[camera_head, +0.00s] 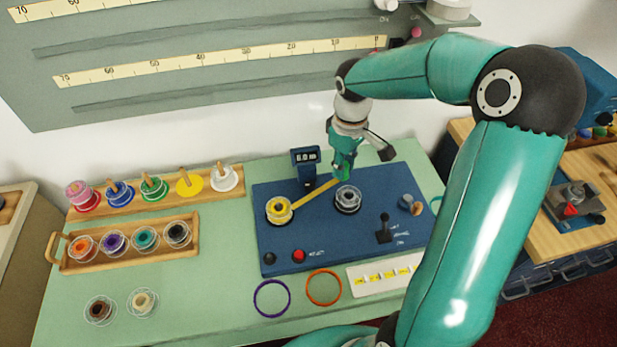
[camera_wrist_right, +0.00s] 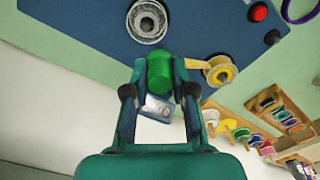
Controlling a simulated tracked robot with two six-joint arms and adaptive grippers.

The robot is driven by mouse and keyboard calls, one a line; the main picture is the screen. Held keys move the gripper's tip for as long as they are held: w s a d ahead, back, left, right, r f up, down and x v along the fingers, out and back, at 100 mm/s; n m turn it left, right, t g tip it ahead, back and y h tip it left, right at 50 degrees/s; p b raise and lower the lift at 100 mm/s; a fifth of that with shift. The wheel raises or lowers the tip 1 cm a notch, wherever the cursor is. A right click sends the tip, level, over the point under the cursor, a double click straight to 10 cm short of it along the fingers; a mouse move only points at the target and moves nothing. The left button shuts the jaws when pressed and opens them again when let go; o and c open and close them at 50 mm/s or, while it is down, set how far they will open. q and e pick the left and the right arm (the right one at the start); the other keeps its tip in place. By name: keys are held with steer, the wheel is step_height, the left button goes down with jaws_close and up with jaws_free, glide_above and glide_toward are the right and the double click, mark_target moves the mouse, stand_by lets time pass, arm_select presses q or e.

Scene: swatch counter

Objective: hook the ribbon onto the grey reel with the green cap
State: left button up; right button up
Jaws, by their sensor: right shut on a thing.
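My right gripper (camera_head: 343,168) is above the back of the blue panel (camera_head: 325,240), fingers down. In the right wrist view it (camera_wrist_right: 159,82) is shut on a green cap (camera_wrist_right: 159,68), a short cylinder. The yellow ribbon (camera_head: 314,194) runs taut from the yellow reel (camera_head: 279,209) to the gripper; it also shows in the wrist view (camera_wrist_right: 196,64). Its end at the cap is partly hidden. The grey reel (camera_head: 348,198) sits on the panel just in front of the gripper, apart from the ribbon; it also shows in the wrist view (camera_wrist_right: 147,21). My left gripper is out of view.
A small dark display (camera_head: 306,158) stands left of my right gripper. A black lever (camera_head: 384,230) and a red button (camera_head: 299,256) are on the panel. Wooden racks (camera_head: 75,265) of coloured reels stand left. Purple (camera_head: 272,298) and orange (camera_head: 324,287) rings lie in front.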

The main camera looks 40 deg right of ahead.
mark_target(350, 191)
steer(key=shift+s+d+f+m+b, duration=0.2)
steer(key=shift+s+d, duration=0.15)
steer(key=shift+d, duration=0.15)
steer(key=shift+s+d+f+m+b, duration=0.1)
steer(key=shift+s+d+f+m, duration=0.1)
steer(key=shift+s+d, duration=0.25)
steer(key=shift+w+f+b, duration=0.1)
steer(key=shift+f+b, duration=1.9)
steer(key=shift+f, duration=0.55)
steer(key=shift+f, duration=0.25)
steer(key=shift+f+b, duration=0.85)
steer(key=shift+b, duration=0.05)
steer(key=shift+f, duration=0.15)
